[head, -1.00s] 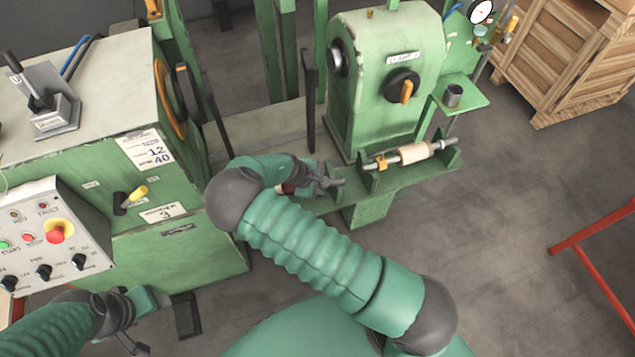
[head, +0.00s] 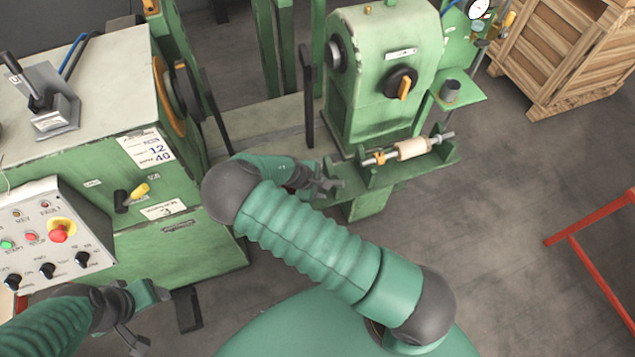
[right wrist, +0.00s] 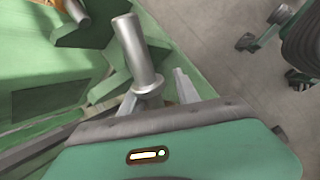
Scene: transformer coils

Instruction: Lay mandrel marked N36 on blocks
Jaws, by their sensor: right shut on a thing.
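A bare grey metal mandrel shaft (right wrist: 138,50) with a collar stands between the fingers of my right gripper (right wrist: 155,95) in the right wrist view. The right gripper is shut on it; no N36 mark is readable. In the head view my right gripper (head: 322,184) is at the left end of the green shelf, beside the blocks (head: 378,172). Another mandrel with a pale wooden sleeve (head: 411,149) and orange collar lies across the blocks. My left gripper (head: 142,316) is open and empty at the lower left, before the green machine.
A green winding machine (head: 180,235) with a control panel (head: 50,236) stands left. A green tailstock (head: 375,65) stands behind the shelf. A small cup (head: 450,91) sits on a side plate. A wooden crate (head: 555,50) and a red frame (head: 590,225) stand right, with clear floor between.

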